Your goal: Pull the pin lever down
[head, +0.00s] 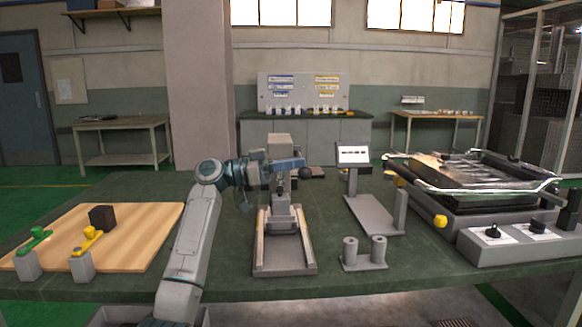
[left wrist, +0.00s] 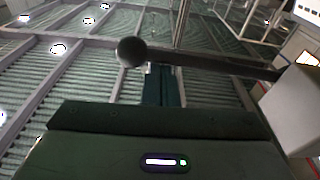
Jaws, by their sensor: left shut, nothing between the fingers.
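The pin lever is a dark rod with a round black knob (head: 305,173) on the grey pin device (head: 284,250) at the middle of the table. In the left wrist view the knob (left wrist: 131,51) is at upper middle, and its rod runs right to a pale grey block (left wrist: 292,110). My left gripper (head: 288,164) is beside the upper part of the device, close to the knob, and hides part of it. Its shut, empty fingers (left wrist: 163,85) end just below the rod in the wrist picture; I cannot tell whether they touch it. My right gripper is not in view.
A wooden board (head: 140,228) with green and yellow levers lies left. Two grey cylinders (head: 364,252) and a small display stand (head: 353,156) are right of the device. A press-like machine (head: 470,185) and a knob box (head: 515,240) fill the right side.

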